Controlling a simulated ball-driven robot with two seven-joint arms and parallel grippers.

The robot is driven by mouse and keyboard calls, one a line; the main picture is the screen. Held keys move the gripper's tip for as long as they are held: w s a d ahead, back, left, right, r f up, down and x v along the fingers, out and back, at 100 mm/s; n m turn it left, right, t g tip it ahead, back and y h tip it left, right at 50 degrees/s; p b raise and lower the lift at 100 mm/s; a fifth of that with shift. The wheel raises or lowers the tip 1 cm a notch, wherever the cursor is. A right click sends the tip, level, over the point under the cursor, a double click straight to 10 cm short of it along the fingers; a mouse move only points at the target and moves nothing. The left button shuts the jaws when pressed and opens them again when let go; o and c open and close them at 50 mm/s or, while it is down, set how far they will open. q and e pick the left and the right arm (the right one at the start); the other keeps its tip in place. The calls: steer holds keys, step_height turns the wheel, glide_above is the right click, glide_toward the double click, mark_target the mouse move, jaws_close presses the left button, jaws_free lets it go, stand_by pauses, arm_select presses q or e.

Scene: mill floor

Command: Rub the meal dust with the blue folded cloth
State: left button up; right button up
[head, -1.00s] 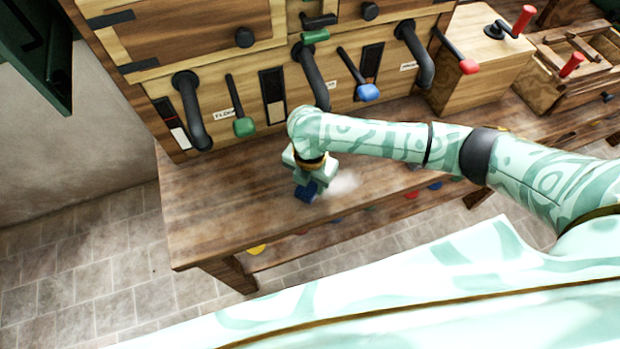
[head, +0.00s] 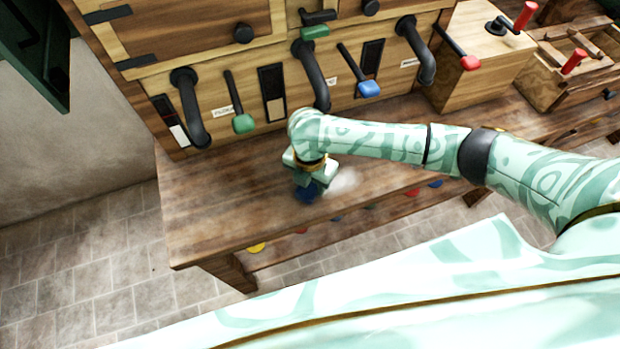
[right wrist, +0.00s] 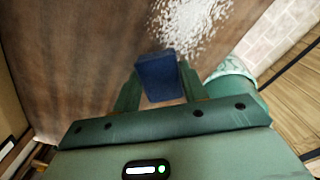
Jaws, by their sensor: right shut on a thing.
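The blue folded cloth (head: 307,192) is low over the wooden bench top, under my right gripper (head: 309,184). In the right wrist view the cloth (right wrist: 160,78) sits between the two green fingers of my right gripper (right wrist: 160,88), which is shut on it. The meal dust is a pale white patch (head: 343,181) on the bench, just right of the cloth. In the right wrist view the dust (right wrist: 190,22) lies just beyond the cloth as scattered white grains. I cannot tell whether the cloth touches the wood. My left gripper is not in view.
The wooden bench (head: 215,210) is bare to the left of the cloth. Behind it stands a wooden cabinet with black curved spouts (head: 190,108), a green-tipped lever (head: 243,123) and a blue-tipped lever (head: 368,89). A box with a red-handled crank (head: 525,15) stands right.

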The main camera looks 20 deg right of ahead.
steer(key=shift+f, duration=0.3)
